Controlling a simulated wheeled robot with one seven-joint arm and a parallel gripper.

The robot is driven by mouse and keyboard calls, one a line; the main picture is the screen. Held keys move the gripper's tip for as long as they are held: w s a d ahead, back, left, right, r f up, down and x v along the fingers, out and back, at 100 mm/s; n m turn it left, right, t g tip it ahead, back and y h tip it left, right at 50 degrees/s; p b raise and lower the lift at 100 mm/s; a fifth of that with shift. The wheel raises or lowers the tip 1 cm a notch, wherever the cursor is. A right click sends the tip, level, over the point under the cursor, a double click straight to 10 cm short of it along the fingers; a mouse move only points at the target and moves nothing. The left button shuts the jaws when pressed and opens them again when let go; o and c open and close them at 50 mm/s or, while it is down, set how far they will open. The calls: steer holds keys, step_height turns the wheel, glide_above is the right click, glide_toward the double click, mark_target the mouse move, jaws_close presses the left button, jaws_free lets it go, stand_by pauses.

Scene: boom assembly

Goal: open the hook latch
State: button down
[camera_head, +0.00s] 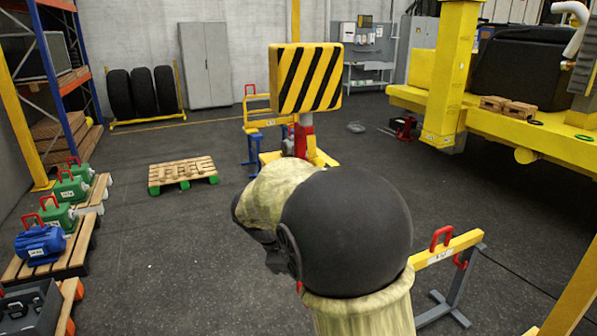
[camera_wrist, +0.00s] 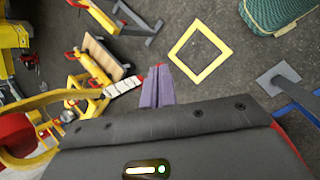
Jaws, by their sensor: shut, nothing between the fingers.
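The yellow crane block with black diagonal stripes (camera_head: 305,78) hangs upright in the middle of the head view. A red and grey hook part (camera_head: 303,135) shows below it, its lower end partly hidden by my arm. In the wrist view, a curved yellow piece with red beside it (camera_wrist: 40,103) lies at the left and looks like part of the hook. A pale segmented strip (camera_wrist: 122,87) ends near my fingers; I cannot tell whether it is the latch. My gripper (camera_wrist: 158,70) is shut and empty, right of these pieces. Its fingers are hidden in the head view.
A yellow beam stand with red shackles (camera_head: 448,248) is at the right of my arm. A wooden pallet (camera_head: 183,173) lies on the floor at left. Pallets with green and blue units (camera_head: 42,242) line the left side. A yellow machine (camera_head: 500,120) fills the upper right.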

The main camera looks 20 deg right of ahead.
steer(key=s+f+m+y, duration=0.3)
steer(key=s+f+m, duration=0.2)
steer(key=s, duration=0.2)
steer(key=s+f+m+t+y, duration=0.1)
steer(key=s+f+m+y, duration=0.2)
steer(key=s+f+m, duration=0.2)
steer(key=shift+s+a+f+m+b, duration=0.2)
steer(key=shift+s+m+b, duration=0.25)
steer(key=shift+s+m, duration=0.6)
steer(key=shift+s+a+n, duration=0.1)
steer(key=shift+s+n, duration=0.1)
steer(key=shift+n, duration=0.05)
